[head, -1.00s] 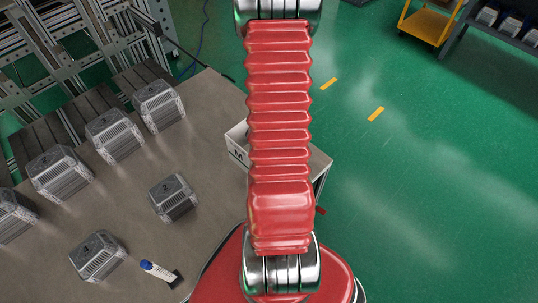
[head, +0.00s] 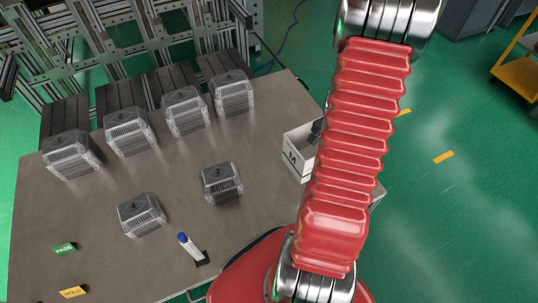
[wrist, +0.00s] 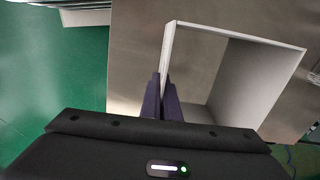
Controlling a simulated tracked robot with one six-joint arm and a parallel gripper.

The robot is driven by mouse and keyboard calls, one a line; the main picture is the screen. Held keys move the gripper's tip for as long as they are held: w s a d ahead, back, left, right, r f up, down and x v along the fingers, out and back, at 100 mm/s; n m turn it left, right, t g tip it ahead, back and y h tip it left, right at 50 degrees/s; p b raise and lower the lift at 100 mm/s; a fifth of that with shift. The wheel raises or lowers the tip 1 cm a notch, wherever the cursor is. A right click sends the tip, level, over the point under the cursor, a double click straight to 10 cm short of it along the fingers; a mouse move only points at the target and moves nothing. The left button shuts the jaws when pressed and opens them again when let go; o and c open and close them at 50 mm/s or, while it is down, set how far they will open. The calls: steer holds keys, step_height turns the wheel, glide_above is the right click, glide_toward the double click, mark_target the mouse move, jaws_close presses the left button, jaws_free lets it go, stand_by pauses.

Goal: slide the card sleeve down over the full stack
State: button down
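The card sleeve (head: 296,165) is a white open box shape marked M at the table's right edge, partly hidden behind my red arm. In the wrist view the sleeve (wrist: 240,36) shows its open top and thin walls. My gripper (wrist: 163,82) has its dark fingers close together on either side of the sleeve's left wall; they look shut on it. Stacks in clear covers stand on the table: one marked 2 (head: 221,184), one marked 4 (head: 142,215), and several in a row behind (head: 130,132). I cannot tell which is full.
A green PASS label (head: 64,248) and a yellow HOLD label (head: 72,292) lie at the left front. Metal racking (head: 130,35) is behind. Bare table (head: 80,210) lies left of the front stacks.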

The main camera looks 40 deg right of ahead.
steer(key=w+a+r+n, duration=0.4)
steer(key=w+a+n, duration=0.15)
steer(key=w, duration=0.45)
steer(key=w+a+r+n, duration=0.45)
steer(key=w+a, duration=0.25)
steer(key=w, duration=0.2)
steer(key=w+a+r+n, duration=0.2)
steer(key=w+a+n, duration=0.1)
steer(key=a, duration=0.4)
steer(key=w+a+r+n, duration=0.3)
steer(key=a, duration=0.4)
steer(key=w+a+r+n, duration=0.2)
steer(key=w+a+n, duration=0.1)
steer(key=a, duration=0.4)
steer(key=shift+w+a+r+n, duration=0.3)
steer(key=shift+w+a+r, duration=0.1)
steer(key=shift+w, duration=0.15)
steer(key=shift+d, duration=0.2)
